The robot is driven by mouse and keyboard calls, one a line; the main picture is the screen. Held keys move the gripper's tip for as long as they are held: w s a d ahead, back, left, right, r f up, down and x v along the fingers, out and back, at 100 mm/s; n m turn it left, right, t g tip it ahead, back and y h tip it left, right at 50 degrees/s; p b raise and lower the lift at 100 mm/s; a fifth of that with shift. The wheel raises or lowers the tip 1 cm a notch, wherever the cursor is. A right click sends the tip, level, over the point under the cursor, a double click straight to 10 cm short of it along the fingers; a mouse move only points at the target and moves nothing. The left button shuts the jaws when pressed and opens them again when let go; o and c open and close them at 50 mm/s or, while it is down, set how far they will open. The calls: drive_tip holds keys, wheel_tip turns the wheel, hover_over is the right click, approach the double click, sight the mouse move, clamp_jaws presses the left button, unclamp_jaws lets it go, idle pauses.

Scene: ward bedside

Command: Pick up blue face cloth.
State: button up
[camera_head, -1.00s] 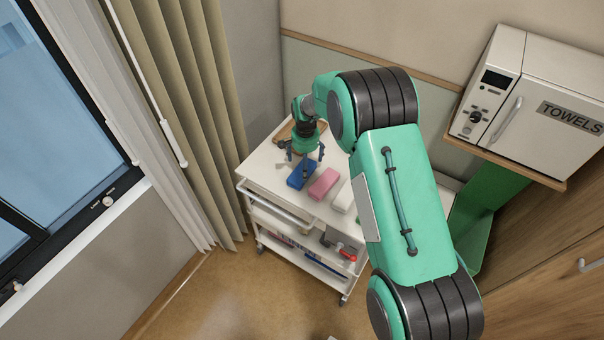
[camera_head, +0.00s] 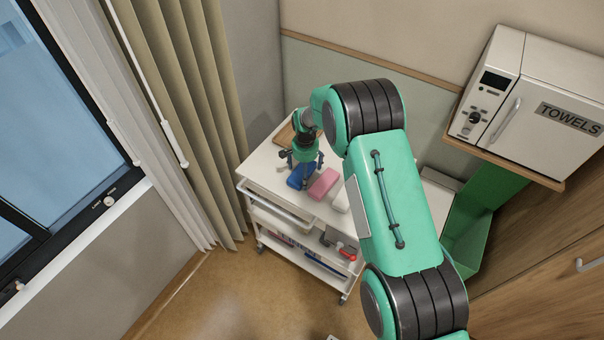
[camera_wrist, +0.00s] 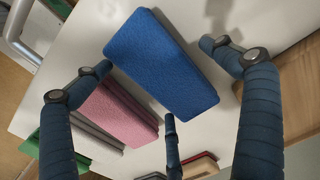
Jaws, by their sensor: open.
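The blue face cloth (camera_head: 297,177) is a folded block lying on the white top of the trolley (camera_head: 262,168), at its left part. In the wrist view the blue cloth (camera_wrist: 160,65) lies between the spread fingers. My gripper (camera_head: 303,168) is over the cloth, open, and hides part of it in the head view. In the wrist view my gripper (camera_wrist: 165,80) has fingers on both sides of the cloth and one beyond its lower end. I cannot tell how high the fingertips are above the trolley top.
A pink cloth (camera_head: 324,183) lies just right of the blue one, and a white cloth (camera_head: 342,201) further right, partly behind my arm. A wooden tray (camera_head: 284,135) is at the trolley's back. A towel cabinet (camera_head: 540,90) and curtain (camera_head: 200,110) flank the trolley.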

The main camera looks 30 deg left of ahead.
drive_tip(key=c, duration=1.2)
drive_tip(key=shift+r, duration=0.1)
drive_tip(key=shift+r+b, duration=0.5)
drive_tip(key=shift+r, duration=4.4)
